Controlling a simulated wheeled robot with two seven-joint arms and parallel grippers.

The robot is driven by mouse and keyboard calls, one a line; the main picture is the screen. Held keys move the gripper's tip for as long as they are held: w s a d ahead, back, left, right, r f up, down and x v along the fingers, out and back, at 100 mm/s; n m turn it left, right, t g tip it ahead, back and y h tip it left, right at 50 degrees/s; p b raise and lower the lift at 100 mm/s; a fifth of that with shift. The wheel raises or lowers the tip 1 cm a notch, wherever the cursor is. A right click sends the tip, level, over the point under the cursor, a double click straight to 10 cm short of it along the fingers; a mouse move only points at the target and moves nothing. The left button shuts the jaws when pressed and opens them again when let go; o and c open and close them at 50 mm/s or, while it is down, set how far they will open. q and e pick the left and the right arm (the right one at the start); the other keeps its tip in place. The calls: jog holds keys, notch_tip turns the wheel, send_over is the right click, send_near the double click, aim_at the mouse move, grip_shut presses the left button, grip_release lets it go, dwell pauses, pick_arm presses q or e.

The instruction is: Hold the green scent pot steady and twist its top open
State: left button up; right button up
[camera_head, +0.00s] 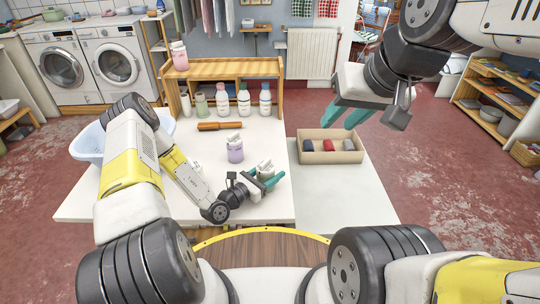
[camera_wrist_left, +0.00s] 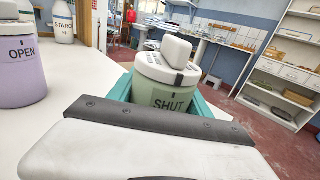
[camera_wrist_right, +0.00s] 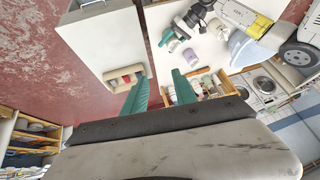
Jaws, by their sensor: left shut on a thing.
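The green scent pot (camera_wrist_left: 168,92) stands upright in the left wrist view, with a white top, a raised white grip block and the word SHUT on its side. It also shows in the head view, mostly hidden (camera_head: 266,169). My left gripper (camera_head: 264,181) is shut on the pot's body, a teal finger on either side. My right gripper (camera_head: 347,115) is open and empty, high to the right of the pot. Its two spread teal fingers also show in the right wrist view (camera_wrist_right: 160,92).
A purple pot (camera_head: 235,154) marked OPEN stands behind the green one. An open box (camera_head: 331,157) with coloured pieces sits right. A blue-white basin (camera_head: 88,146) is left. The table right of the pot is clear.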

dwell(0.4)
jog(key=m+g+h, duration=0.2)
jog(key=m+g, duration=0.4)
jog(key=m, duration=0.2)
send_over(266, 161)
notch_tip(266, 161, down, 18)
notch_tip(266, 161, down, 12)
jog(key=shift+r, duration=0.15)
grip_shut()
